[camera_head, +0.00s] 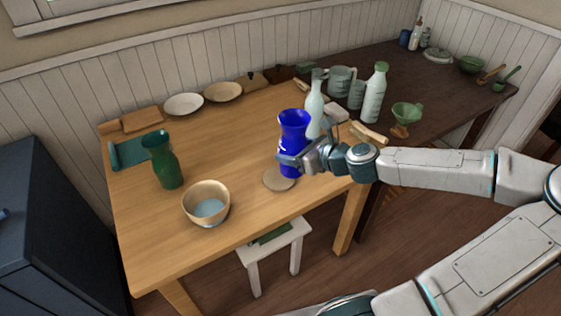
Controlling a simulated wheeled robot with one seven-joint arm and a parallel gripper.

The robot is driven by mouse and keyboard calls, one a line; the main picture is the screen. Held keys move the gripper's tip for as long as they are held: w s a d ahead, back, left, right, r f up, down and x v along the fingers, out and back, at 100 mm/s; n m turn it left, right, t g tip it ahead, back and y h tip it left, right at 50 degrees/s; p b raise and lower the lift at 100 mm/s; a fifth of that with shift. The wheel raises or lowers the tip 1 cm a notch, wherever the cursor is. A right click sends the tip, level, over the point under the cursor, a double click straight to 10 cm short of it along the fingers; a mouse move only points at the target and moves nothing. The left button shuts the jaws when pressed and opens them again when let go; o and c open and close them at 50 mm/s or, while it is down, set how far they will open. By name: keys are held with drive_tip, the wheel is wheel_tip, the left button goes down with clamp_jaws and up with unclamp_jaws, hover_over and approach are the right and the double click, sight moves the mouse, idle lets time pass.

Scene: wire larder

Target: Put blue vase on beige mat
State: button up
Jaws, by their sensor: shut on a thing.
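The blue vase (293,124) is upright in the head view, near the right end of the light wooden table. My gripper (290,160) comes in from the right and is shut on the blue vase around its lower half. A round beige mat (276,181) lies flat on the table just below and left of the vase in the picture. The vase's base overlaps the mat's upper right edge in the picture. I cannot tell whether the base touches the mat or is held above it. The gripper hides part of the vase's lower side.
A pale bottle (314,110) stands close behind the vase. A wooden bowl (206,205) and a green vase (162,160) stand at left. Jugs and a white bottle (375,95) crowd the back right. The table's middle (235,145) is clear. A white stool (272,243) stands below the front edge.

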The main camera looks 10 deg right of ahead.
drive_tip(key=shift+w+a+f+b, duration=0.15)
drive_tip(key=shift+w+a+f, duration=0.3)
drive_tip(key=shift+w+f, duration=0.7)
drive_tip(key=shift+w+a+f+b, duration=0.2)
drive_tip(key=shift+w+a+f, duration=0.4)
drive_tip(key=shift+f, duration=0.8)
drive_tip(key=shift+w+a+f+b, duration=0.15)
drive_tip(key=shift+w+a+f, duration=0.15)
drive_tip(key=shift+w+f, duration=0.9)
drive_tip(key=shift+s+f, duration=0.1)
drive_tip(key=shift+f, duration=0.1)
drive_tip(key=o, duration=1.3)
drive_tip(key=shift+f, duration=0.1)
drive_tip(key=shift+c, duration=0.2)
